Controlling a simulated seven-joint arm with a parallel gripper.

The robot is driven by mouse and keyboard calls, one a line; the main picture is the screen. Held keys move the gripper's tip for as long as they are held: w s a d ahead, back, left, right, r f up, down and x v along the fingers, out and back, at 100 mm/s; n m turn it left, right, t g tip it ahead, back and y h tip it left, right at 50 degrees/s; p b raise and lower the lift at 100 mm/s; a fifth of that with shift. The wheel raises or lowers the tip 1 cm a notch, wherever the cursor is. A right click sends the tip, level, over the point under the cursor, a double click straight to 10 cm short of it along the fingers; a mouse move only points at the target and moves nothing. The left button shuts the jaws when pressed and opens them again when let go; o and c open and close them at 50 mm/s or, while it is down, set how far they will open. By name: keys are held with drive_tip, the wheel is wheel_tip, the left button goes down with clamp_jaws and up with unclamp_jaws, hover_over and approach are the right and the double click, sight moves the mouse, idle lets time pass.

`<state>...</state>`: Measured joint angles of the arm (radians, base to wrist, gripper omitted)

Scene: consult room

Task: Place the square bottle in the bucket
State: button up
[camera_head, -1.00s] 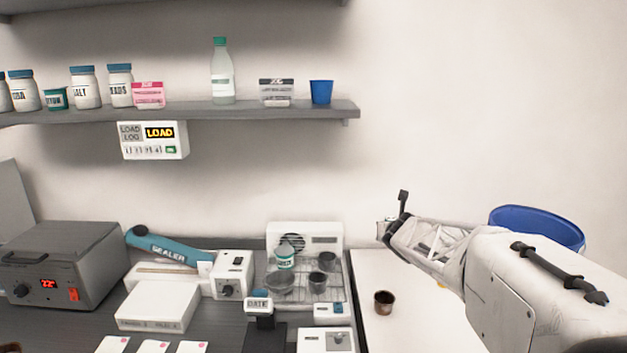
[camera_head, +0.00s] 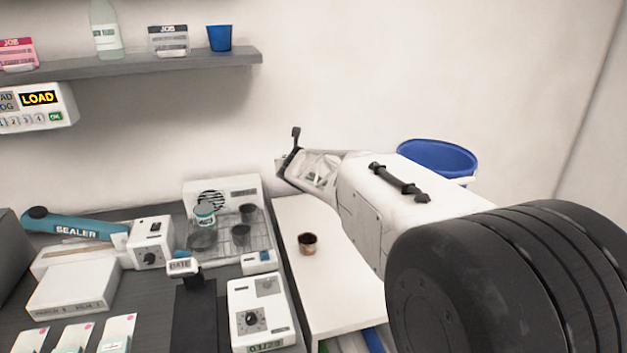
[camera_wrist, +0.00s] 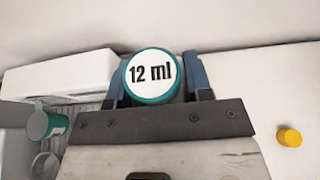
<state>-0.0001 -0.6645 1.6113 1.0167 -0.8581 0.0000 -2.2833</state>
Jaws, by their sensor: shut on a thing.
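In the wrist view, my gripper (camera_wrist: 154,82) is shut on a container with a round white lid, teal rim and "12 ml" print, the capped bottle (camera_wrist: 150,72). The blue fingers stand on either side of it. Its body is hidden under the lid, so I cannot tell if it is square. In the head view, the blue bucket (camera_head: 437,155) stands behind my arm at the right, partly covered by it. My fingers and the held bottle cannot be made out there.
A small brown cup (camera_head: 308,243) stands on the white counter (camera_head: 335,300). A white rack unit (camera_head: 222,215) with small cups is to its left. A sealer (camera_head: 75,230) lies farther left. A shelf (camera_head: 160,65) above holds a tall clear bottle (camera_head: 105,30) and blue cup (camera_head: 220,38). A yellow cap (camera_wrist: 289,137) lies right.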

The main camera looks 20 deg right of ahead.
drive_tip(key=shift+s+d, duration=0.3)
drive_tip(key=shift+d, duration=0.2)
drive_tip(key=s+d+f, duration=0.1)
drive_tip(key=s+d, duration=0.7)
drive_tip(key=s+d+f, duration=0.2)
drive_tip(key=s+d, duration=0.1)
drive_tip(key=s, duration=0.6)
drive_tip(key=s+d+f, duration=0.3)
drive_tip(key=s, duration=0.6)
drive_tip(key=s+d+f, duration=0.2)
drive_tip(key=s, duration=0.7)
drive_tip(key=shift+s+d+f, duration=0.25)
drive_tip(key=shift+s+d, duration=0.1)
drive_tip(key=shift+d, duration=0.05)
drive_tip(key=shift+s+f, duration=0.25)
drive_tip(key=shift+s, duration=0.25)
drive_tip(key=shift+w, duration=0.1)
drive_tip(key=w+d, duration=0.1)
drive_tip(key=w, duration=0.4)
drive_tip(key=w+d+f, duration=0.1)
drive_tip(key=w+d, duration=0.1)
drive_tip(key=w, duration=0.3)
drive_tip(key=w+d, duration=0.2)
drive_tip(key=w, duration=0.3)
drive_tip(key=shift+d+f, duration=0.1)
drive_tip(key=shift+f, duration=0.15)
